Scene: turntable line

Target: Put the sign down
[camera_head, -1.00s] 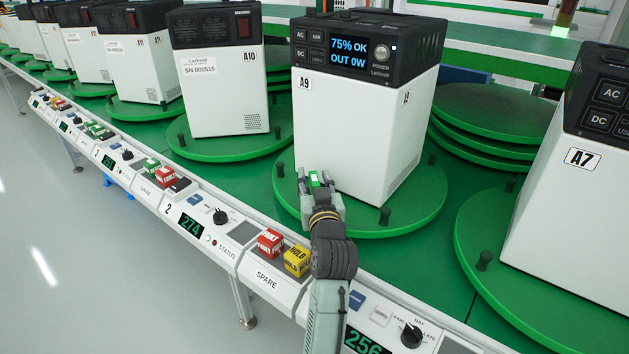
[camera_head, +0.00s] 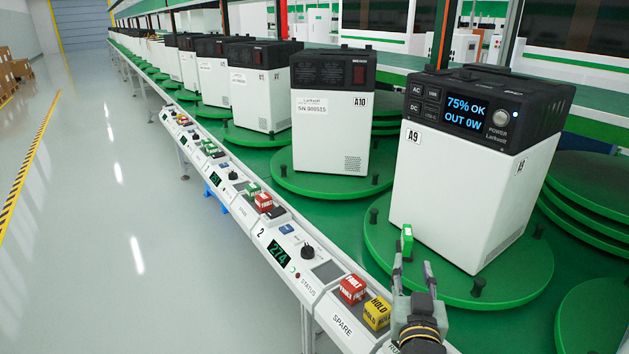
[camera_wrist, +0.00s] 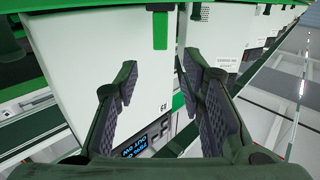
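The sign, a small green block with a pale edge (camera_head: 407,240), stands upright on the green turntable (camera_head: 385,245) in front of the white power station A9 (camera_head: 455,190). In the wrist view the picture is upside down, and the sign (camera_wrist: 160,28) shows at the top against the white box. My gripper (camera_head: 413,272) is open, its two fingers apart on the near side of the sign. In the wrist view nothing is between the fingertips (camera_wrist: 160,72), and the sign is beyond them. The sign's face cannot be read.
A red FAULT cube (camera_head: 352,289) and a yellow HOLD cube (camera_head: 377,312) sit on the console rail left of my gripper. Short dark posts (camera_head: 478,287) stand on the turntable rim. Power station A10 (camera_head: 330,130) stands on another turntable behind. The floor at left is clear.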

